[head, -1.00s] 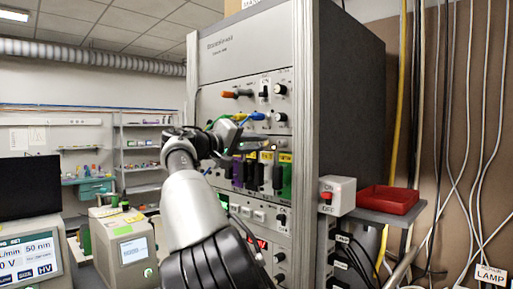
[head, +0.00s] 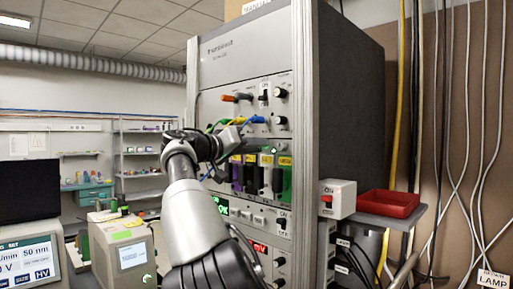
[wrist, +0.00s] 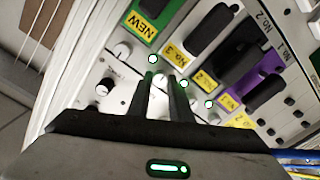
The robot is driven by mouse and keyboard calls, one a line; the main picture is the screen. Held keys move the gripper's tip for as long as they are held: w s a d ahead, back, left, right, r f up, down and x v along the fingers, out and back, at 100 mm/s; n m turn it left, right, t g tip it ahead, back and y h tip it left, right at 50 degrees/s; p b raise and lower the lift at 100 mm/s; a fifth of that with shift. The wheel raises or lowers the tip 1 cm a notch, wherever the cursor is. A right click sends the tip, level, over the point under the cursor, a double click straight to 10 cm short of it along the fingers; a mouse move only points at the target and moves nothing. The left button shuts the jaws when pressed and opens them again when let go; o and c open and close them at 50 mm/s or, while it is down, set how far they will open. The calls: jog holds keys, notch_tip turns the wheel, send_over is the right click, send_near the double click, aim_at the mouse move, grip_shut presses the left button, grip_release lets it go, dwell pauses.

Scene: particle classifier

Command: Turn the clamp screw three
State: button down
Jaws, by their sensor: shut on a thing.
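In the wrist view, my gripper (wrist: 161,80) has its two dark fingers close together around a small pale screw head (wrist: 161,83) on the panel. The screw is mostly hidden between them, and its number cannot be read.
Other small knobs (wrist: 122,52) sit near the fingers. Black handles (wrist: 208,32) stand out from the modules. In the head view, blue and green cables (head: 257,119) hang close above my gripper. A red tray (head: 389,204) and a switch box (head: 338,199) are right of the cabinet.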

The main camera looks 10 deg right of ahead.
jog(key=c, duration=1.6)
grip_release()
jog(key=b+v, duration=0.2)
jog(key=v, duration=1.5)
jog(key=shift+s+a, duration=0.1)
jog(key=shift+a, duration=0.05)
